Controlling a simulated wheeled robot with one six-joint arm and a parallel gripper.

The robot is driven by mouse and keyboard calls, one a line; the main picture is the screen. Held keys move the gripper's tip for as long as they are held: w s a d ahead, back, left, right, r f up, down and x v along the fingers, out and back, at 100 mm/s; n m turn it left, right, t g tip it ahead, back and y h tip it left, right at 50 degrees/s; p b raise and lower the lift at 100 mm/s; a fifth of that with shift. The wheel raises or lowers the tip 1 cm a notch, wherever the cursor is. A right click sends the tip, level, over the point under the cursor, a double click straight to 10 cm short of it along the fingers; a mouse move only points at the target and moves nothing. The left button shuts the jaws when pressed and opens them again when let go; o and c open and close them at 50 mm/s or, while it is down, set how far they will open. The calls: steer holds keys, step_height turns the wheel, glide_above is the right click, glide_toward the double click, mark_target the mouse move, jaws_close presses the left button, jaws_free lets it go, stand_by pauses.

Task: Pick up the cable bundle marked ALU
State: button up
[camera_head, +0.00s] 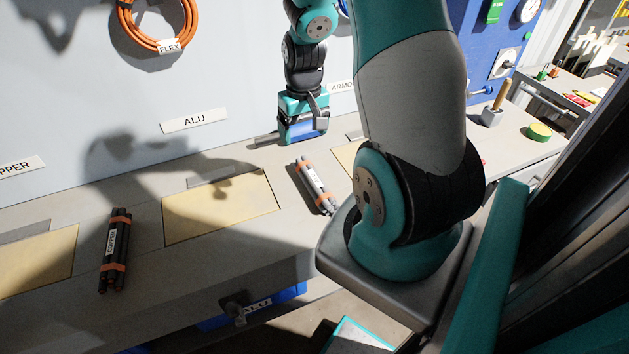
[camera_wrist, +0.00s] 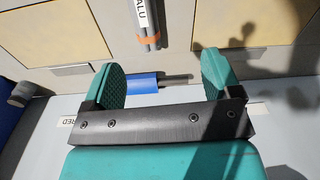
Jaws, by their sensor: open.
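The cable bundle marked ALU (camera_wrist: 147,22) shows at the top of the wrist view, with grey cables, an orange band and a white label reading ALU. In the head view, the grey bundle (camera_head: 316,187) lies on the bench between two yellow panels; its label is too small to read there. My gripper (camera_wrist: 162,80) is open, its two teal fingers apart with no bundle held between them. In the head view my gripper (camera_head: 302,118) is near the back wall, behind the grey bundle and apart from it.
A black bundle (camera_head: 114,250) with orange bands lies at the left of the bench. Yellow panels (camera_head: 220,206) are set in the bench top. A blue cylinder with a grey rod (camera_wrist: 142,83) shows beyond the finger gap. An ALU sign (camera_head: 194,120) is on the wall.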

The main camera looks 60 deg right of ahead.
mark_target(315, 178)
steer(key=shift+m, duration=0.4)
steer(key=f, duration=0.4)
steer(key=s+d+f+p, duration=0.1)
steer(key=f, duration=0.3)
steer(key=d+f+p, duration=0.1)
steer(key=f, duration=0.4)
steer(key=shift+s+d, duration=0.25)
steer(key=shift+w+d+f+p, duration=0.1)
steer(key=shift+f+p, duration=0.95)
steer(key=shift+f, duration=1.9)
steer(key=shift+c, duration=0.2)
steer(key=c, duration=1.3)
steer(key=shift+r, duration=0.1)
steer(key=shift+c, duration=0.2)
